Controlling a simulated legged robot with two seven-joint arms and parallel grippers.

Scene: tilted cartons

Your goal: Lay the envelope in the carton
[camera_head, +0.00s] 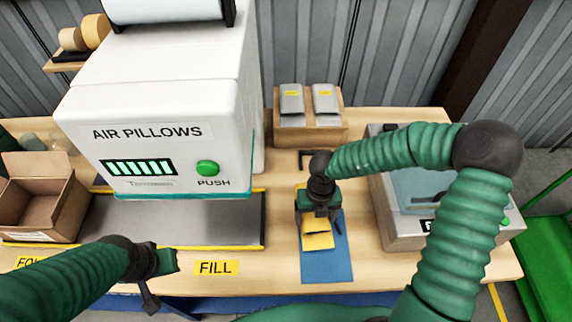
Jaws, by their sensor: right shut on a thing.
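A yellow envelope (317,241) is at the blue mat (326,268) on the table, right of the middle. My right gripper (319,214) points down and is shut on the envelope's far end; its fingertips are partly hidden. I cannot tell whether the envelope touches the mat. The open brown carton (36,212) stands tilted at the left end of the table, with its flaps up. My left gripper (160,277) is at the front edge, to the right of the carton and apart from it; its jaw state is unclear.
A large white air pillow machine (165,110) with a green button stands between the carton and the mat. A grey bed (190,220) lies below it. A grey device (400,220) stands at right. A box with grey packets (310,125) is behind the mat.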

